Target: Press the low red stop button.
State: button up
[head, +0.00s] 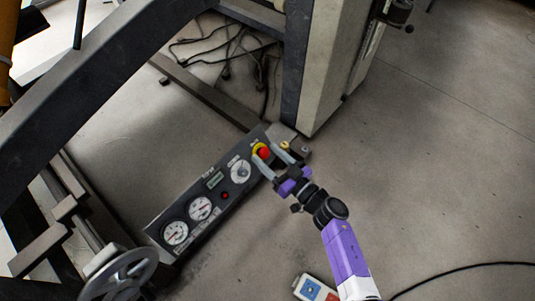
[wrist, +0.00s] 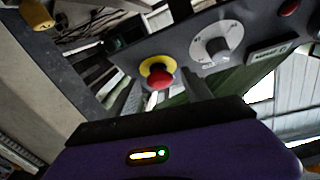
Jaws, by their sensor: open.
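The red stop button (head: 264,153) has a yellow collar and sits near the upper right end of a dark control panel (head: 188,202). In the wrist view the red button (wrist: 161,78) is just beyond my fingers, near the middle. My gripper (head: 271,155) is open, with one finger on each side of the button in the head view. I cannot tell whether the fingers touch it. In the wrist view my gripper (wrist: 165,100) shows its fingers partly, below the button. Nothing is held.
The panel also carries a rotary knob (head: 241,172), a small red button (head: 225,195), and two dials, one a gauge (head: 175,233). A beige post (head: 327,65) stands just behind. A handwheel (head: 118,275) is at lower left.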

jog(key=p+v, duration=0.3)
jog(key=v, duration=0.4)
jog(key=shift+s+d, duration=0.1)
jog(key=shift+s, duration=0.05)
dwell(0.3)
